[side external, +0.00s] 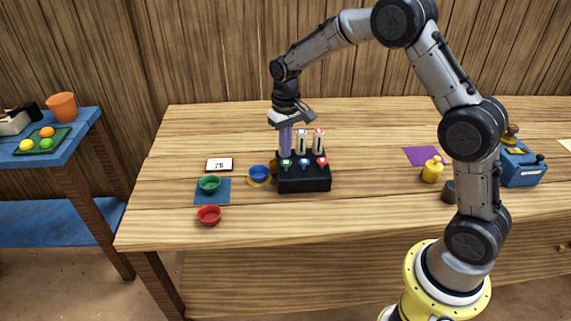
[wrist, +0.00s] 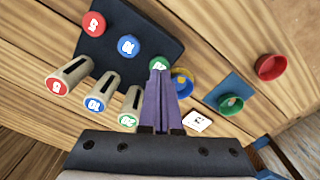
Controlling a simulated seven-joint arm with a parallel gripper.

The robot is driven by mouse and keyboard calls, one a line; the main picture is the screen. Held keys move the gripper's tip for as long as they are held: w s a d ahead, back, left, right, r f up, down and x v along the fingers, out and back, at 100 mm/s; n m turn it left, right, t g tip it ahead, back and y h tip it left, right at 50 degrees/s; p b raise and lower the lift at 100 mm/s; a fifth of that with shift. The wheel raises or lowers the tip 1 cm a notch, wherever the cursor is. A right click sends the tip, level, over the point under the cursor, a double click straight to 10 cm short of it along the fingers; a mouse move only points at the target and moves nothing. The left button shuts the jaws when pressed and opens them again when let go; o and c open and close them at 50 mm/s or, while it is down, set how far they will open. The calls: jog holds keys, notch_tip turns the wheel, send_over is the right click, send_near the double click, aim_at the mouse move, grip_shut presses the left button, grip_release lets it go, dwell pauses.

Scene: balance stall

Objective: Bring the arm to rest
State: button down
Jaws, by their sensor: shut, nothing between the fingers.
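My gripper (side external: 285,153) hangs over the left end of a black block (side external: 304,184) on the table. Its purple fingers are shut with nothing between them and point down. In the wrist view the fingertips (wrist: 158,66) partly cover the block's green-topped button. I cannot tell if they touch it. The block also has a blue button (wrist: 128,45) and a red button (wrist: 93,23). Behind it stand slotted posts with red (wrist: 57,86), blue (wrist: 95,103) and green (wrist: 128,120) tops. The fingers hide the green one in the side view.
Left of the block are a blue bowl (side external: 259,174), a green bowl (side external: 209,185) on a blue mat, a red bowl (side external: 209,214) and a number card (side external: 219,164). A yellow weight (side external: 432,170) and a blue device (side external: 522,167) are at right. The table's back left is clear.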

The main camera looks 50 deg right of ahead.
notch_tip(320, 180, up, 10)
jog(key=s+a+t, duration=0.1)
jog(key=t, duration=0.1)
jog(key=s+a+r+n+t, duration=0.1)
jog(key=s+a+r+t, duration=0.2)
jog(key=s+r, duration=0.75)
jog(key=s+f+n, duration=0.1)
jog(key=s+f, duration=0.1)
jog(key=s, duration=0.7)
jog(key=s+f+n, duration=0.1)
jog(key=s+f, duration=0.2)
jog(key=s, duration=0.6)
jog(key=shift+s+a+t, duration=0.3)
jog(key=shift+s+a, duration=0.1)
jog(key=shift+a, duration=0.05)
jog(key=shift+r, duration=0.1)
